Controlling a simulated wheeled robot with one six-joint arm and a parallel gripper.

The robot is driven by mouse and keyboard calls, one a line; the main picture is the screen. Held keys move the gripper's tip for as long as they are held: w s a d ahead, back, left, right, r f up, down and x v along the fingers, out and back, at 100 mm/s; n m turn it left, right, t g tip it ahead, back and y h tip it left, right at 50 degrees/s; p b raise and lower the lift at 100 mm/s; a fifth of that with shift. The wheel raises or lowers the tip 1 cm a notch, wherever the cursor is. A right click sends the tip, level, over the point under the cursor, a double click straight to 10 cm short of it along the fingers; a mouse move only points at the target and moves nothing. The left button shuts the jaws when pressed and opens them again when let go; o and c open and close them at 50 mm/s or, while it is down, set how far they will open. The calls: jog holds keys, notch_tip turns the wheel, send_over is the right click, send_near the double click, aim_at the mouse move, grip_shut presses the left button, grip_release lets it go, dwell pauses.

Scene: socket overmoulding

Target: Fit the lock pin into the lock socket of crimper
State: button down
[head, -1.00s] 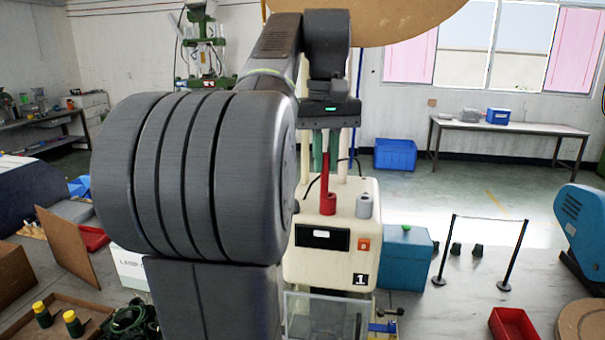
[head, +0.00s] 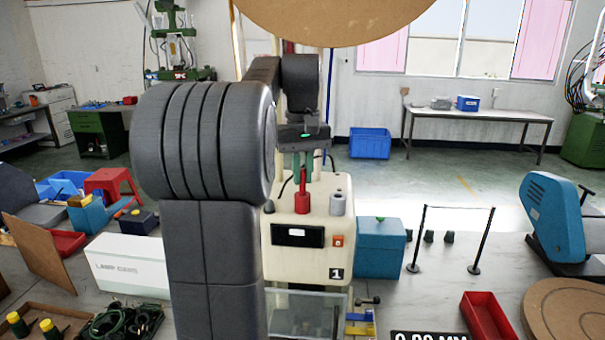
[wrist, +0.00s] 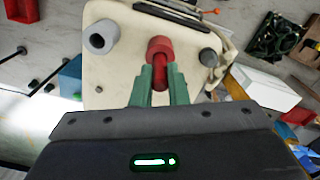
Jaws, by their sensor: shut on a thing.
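The crimper (head: 285,215) is a cream machine marked 1, in the middle of the head view. A red collar, seemingly the lock socket (head: 302,203), stands on its top; it also shows in the wrist view (wrist: 160,45). My gripper (head: 303,178) is above the crimper with its green fingers pointing down. In the wrist view the fingers (wrist: 160,76) are shut on a thin red shaft, the lock pin (wrist: 160,83). The pin lines up with the collar and appears to meet it. How deep it sits is hidden.
A grey hollow cylinder (head: 338,203) stands on the crimper right beside the red collar. A blue box (head: 381,246) is to the right and a white box (head: 128,265) to the left. A round brown board (head: 335,15) hangs across the top of the head view.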

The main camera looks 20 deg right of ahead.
jog(key=shift+f, duration=0.35)
jog(key=shift+f, duration=0.1)
jog(key=c, duration=1.4)
grip_release()
jog(key=shift+r, duration=3.85)
